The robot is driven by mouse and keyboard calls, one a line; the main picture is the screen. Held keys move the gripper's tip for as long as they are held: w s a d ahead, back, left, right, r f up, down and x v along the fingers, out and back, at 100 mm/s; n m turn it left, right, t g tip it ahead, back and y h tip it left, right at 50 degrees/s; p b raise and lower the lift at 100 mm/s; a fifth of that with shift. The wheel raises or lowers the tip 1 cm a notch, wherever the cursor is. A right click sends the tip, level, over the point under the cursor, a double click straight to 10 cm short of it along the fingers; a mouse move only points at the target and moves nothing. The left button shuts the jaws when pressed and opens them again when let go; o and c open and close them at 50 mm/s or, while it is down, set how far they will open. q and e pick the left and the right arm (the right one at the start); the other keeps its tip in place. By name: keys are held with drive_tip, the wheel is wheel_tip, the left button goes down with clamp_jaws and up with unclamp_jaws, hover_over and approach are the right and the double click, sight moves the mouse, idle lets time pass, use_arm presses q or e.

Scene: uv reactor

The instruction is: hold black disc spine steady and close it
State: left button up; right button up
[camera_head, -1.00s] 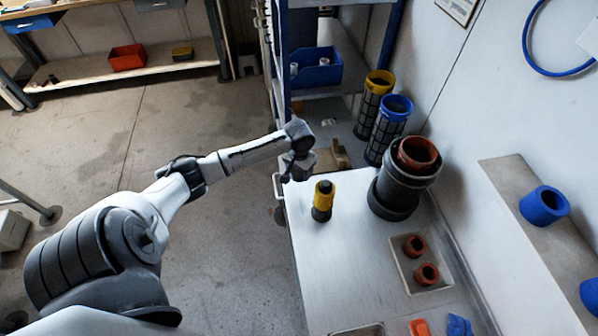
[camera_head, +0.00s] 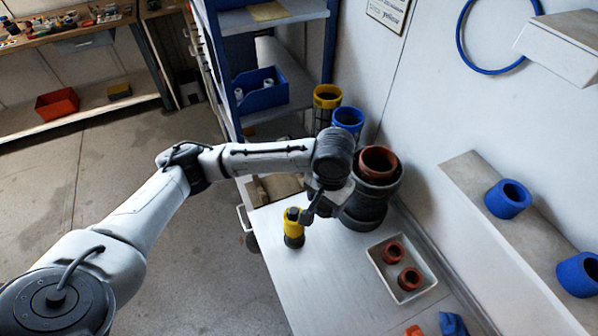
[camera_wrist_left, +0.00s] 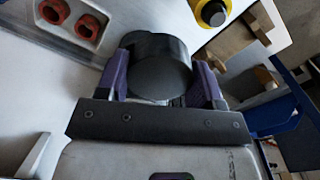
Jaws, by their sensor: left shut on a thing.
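My left gripper (camera_head: 310,208) is above the table, between the yellow-and-black piece (camera_head: 293,228) and the dark reactor body (camera_head: 368,212) with a brown ring in its top. In the left wrist view, my left gripper (camera_wrist_left: 160,82) has its dark purple fingers on either side of a black disc (camera_wrist_left: 160,74) and is shut on it. The disc's round face is towards the camera. In the head view, I cannot pick the disc out behind the wrist. The yellow piece also shows in the left wrist view (camera_wrist_left: 212,12). My right gripper is not in view.
A tray (camera_head: 372,262) with two red-brown rings lies on the table. Yellow (camera_head: 327,96) and blue (camera_head: 348,117) cylinders stand behind the reactor. A blue-framed shelf (camera_head: 285,20) is at the back. Blue rings (camera_head: 507,199) sit on a wall ledge.

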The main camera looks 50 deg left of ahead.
use_arm(q)
drive_tip(key=s+d+r+m, duration=0.1)
drive_tip(key=s+d+r, duration=0.3)
drive_tip(key=s, duration=0.3)
drive_tip(key=shift+d+r, duration=0.15)
drive_tip(key=shift+r, duration=0.3)
drive_tip(key=shift+w, duration=0.1)
